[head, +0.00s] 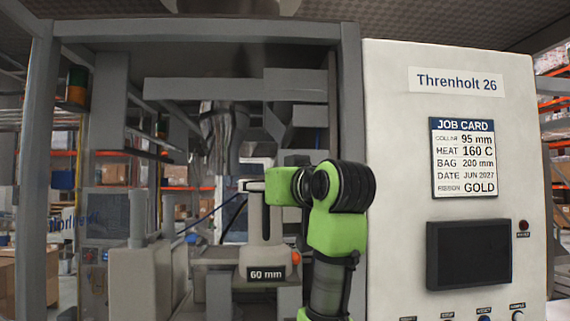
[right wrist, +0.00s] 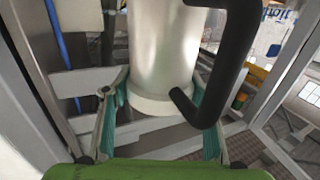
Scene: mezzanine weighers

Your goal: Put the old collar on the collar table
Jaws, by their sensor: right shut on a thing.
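My right gripper (right wrist: 160,108) is shut on the old collar, a white tube (right wrist: 163,60) with a black looped handle (right wrist: 230,60) at its right side. Its teal fingers lie on both sides of the tube's lower rim. In the head view my green right arm reaches into the machine bay, and its gripper (head: 250,186) is small and partly hidden by the arm. The collar table cannot be made out. My left gripper is out of view.
A white cabinet (head: 395,140) marked "Threnholt 26" stands at the right, with a job card (head: 463,158) reading collar 95 mm and a dark screen (head: 468,255). A grey frame post (head: 38,170) bounds the bay at the left. Metal machine parts crowd around my arm.

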